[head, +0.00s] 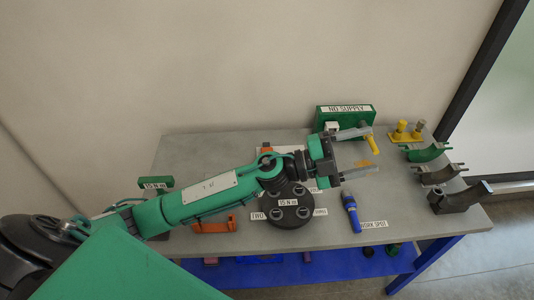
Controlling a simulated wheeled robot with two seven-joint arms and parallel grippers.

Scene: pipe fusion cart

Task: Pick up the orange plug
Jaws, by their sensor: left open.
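My left gripper (371,154) reaches in from the left over the table, its two grey fingers spread apart with nothing seen held between them. Yellow-orange patches show by both fingertips; I cannot tell whether they are finger pads or small parts behind. A small orange piece (267,149) shows behind my left arm, partly hidden by it. An orange bracket-shaped piece (214,226) lies at the table's front left, below the arm. I cannot tell which orange piece is the plug. My right gripper is not in view.
A green box labelled NO SUPPLY (345,117) stands at the back. Yellow fittings (403,131) and curved pipe holders (460,197) are at the right. A black round base (289,214) is under the arm. A blue tool (351,211) lies by the WORK SPOT label (374,224).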

